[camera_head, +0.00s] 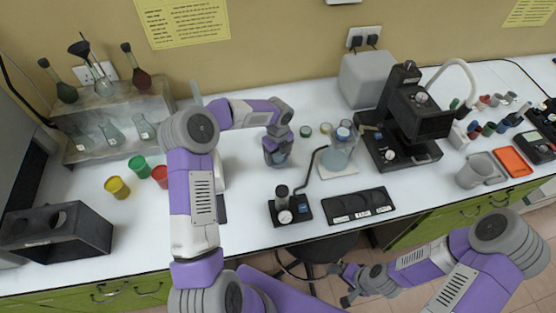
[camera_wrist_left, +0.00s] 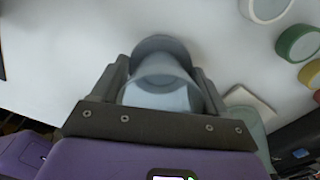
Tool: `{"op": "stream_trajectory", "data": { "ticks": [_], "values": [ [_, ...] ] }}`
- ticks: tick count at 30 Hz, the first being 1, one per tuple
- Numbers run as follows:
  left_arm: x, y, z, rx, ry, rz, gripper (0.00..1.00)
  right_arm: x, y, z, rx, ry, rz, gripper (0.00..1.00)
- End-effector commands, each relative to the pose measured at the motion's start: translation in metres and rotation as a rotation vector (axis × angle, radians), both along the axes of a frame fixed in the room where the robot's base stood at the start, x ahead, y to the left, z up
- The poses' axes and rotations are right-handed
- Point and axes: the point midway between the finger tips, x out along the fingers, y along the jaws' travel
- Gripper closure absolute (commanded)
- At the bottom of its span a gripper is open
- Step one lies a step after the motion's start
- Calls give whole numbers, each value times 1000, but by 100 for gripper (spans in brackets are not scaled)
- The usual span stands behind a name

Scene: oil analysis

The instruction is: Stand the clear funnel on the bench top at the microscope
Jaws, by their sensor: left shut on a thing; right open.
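My left gripper (camera_head: 278,152) is over the middle of the white bench, left of the microscope (camera_head: 405,115). In the left wrist view, my left gripper (camera_wrist_left: 163,88) is shut on the clear funnel (camera_wrist_left: 160,68), a translucent bluish-grey piece with a round rim between the fingers. In the head view the gripper mostly hides the funnel, and I cannot tell whether it touches the bench top (camera_head: 240,145). My right gripper (camera_head: 347,284) is open and empty, low in front of the bench edge.
A small black device (camera_head: 288,210) and a black tray (camera_head: 345,205) lie in front. Colored cups (camera_head: 117,187) and a glassware rack (camera_head: 117,108) are at left.

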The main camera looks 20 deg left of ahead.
Motion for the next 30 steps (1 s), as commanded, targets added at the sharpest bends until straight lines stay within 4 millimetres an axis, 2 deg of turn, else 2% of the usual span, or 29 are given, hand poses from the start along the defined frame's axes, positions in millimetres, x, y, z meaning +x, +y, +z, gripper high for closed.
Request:
{"op": "stream_trajectory", "data": {
  "ticks": [3, 6, 17, 18, 22, 23, 30],
  "values": [
    [-1, 0, -20, -1, 5, 1, 57, 0, 0, -2, 0, 0, 0, 10],
    [-1, 0, -30, 0, 4, 0, 57, 0, 0, -3, 0, 0, 0, 10],
    [0, 0, -34, 1, 2, 0, 57, 0, 0, -5, 0, 0, 0, 10],
    [0, 0, -34, 0, 1, 0, 23, 0, 0, -5, 0, 0, 0, 10],
    [0, 0, -33, 0, 1, 0, 3, 0, 0, -5, 0, 0, 0, 10],
    [0, 0, -33, 0, 1, 0, 1, 0, 0, -5, 0, 0, 0, 10],
    [0, 0, -33, 0, 1, 0, 1, 0, 0, -4, 0, 0, 0, 10]
  ]
}}
